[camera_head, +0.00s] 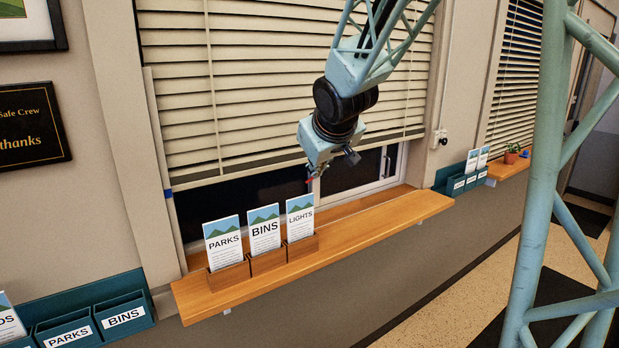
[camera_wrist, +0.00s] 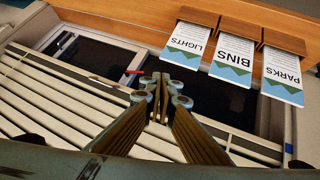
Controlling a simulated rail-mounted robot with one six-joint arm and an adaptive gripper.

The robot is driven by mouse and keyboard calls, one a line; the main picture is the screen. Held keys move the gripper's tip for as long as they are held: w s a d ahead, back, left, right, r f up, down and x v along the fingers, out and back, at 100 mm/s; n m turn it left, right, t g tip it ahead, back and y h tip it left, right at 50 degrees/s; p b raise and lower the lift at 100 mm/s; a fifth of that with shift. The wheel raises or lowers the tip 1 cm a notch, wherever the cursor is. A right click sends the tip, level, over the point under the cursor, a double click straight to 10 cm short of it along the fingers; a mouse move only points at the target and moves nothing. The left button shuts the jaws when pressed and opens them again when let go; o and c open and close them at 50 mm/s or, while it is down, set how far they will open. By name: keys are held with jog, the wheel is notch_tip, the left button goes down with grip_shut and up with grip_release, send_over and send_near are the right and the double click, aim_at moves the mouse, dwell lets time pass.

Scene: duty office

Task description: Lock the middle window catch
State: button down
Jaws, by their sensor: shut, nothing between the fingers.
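The middle window (camera_head: 355,172) shows its dark panes and pale frame below a partly lowered blind. A small red lever-like piece (camera_wrist: 134,72), which looks like the catch, lies across the window just left of my fingertips in the wrist view. It also shows as a red speck beside my gripper (camera_head: 316,172) in the head view. In the wrist view my gripper (camera_wrist: 163,88) is shut and empty, its tips close to the red piece; I cannot tell whether they touch it. A dark handle (camera_wrist: 66,41) sits on the pale frame further left.
A wooden sill (camera_head: 375,225) runs below the window. Leaflets in wooden holders marked PARKS (camera_head: 224,240), BINS (camera_head: 264,230) and LIGHTS (camera_head: 300,217) stand on its left part. The blind's slats (camera_head: 270,90) hang close to my wrist. The sill's right part is clear.

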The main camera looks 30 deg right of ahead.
jog(key=w+d+f+n+t+p, duration=0.1)
jog(key=w+d+f, duration=0.3)
jog(key=w, duration=0.5)
jog(key=w+d+f+n+t+y, duration=0.1)
jog(key=w+d+f, duration=0.4)
jog(key=w, duration=0.5)
jog(key=shift+d+t+y+p, duration=0.3)
jog(key=shift+d+t+p, duration=0.1)
jog(key=shift+d, duration=0.55)
jog(key=shift+w+f, duration=0.15)
jog(key=shift+w, duration=0.05)
jog(key=x, duration=0.9)
jog(key=shift+w+f+b, duration=0.15)
jog(key=shift+w+b, duration=0.05)
jog(key=shift+b, duration=0.1)
jog(key=shift+f+n+h+b, duration=0.4)
jog(key=shift+f+h+b, duration=0.1)
jog(key=shift+b, duration=1.7)
